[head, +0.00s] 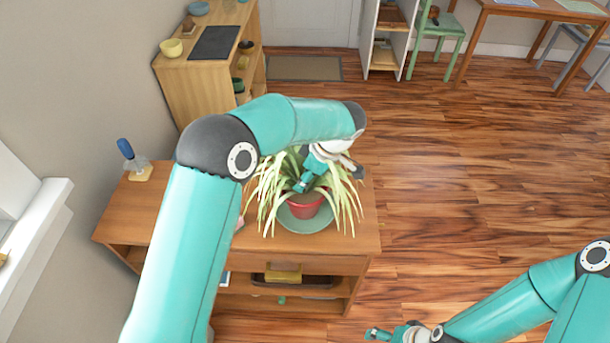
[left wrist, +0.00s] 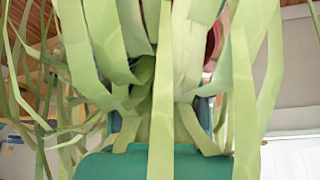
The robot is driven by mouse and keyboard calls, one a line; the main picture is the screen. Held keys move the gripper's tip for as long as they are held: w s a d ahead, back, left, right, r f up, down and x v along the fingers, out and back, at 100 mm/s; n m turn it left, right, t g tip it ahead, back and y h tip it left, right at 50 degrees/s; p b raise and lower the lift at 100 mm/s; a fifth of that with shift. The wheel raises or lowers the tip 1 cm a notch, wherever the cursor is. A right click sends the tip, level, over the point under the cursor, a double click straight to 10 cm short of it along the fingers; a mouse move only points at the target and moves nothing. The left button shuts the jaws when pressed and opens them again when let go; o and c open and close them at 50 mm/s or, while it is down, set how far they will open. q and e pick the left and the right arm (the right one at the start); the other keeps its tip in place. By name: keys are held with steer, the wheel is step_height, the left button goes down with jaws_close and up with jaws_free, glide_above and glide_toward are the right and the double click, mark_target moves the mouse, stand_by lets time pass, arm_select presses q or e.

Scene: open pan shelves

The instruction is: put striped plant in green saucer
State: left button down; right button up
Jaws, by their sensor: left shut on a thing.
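The striped plant (head: 337,202), with long pale green leaves in a red pot (head: 304,206), is upright over the green saucer (head: 318,224) on top of the wooden shelf. The pot appears within the saucer's rim; I cannot tell if it rests on it. My left gripper (head: 302,187) reaches down among the leaves and is shut on the plant; its fingertips are partly hidden. In the left wrist view, leaves (left wrist: 160,80) cover most of the picture, with a bit of red pot (left wrist: 214,40) behind. My right gripper (head: 378,334) is low at the bottom, away from the shelf.
The lower shelf holds a dark tray (head: 318,281) and a yellow item (head: 284,273). Another shelf unit (head: 172,78) with bowls stands behind. The floor to the right is clear.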

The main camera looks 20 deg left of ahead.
arm_select(q)
steer(key=c, duration=0.5)
jaws_free()
steer(key=shift+r, duration=0.1)
steer(key=v, duration=1.2)
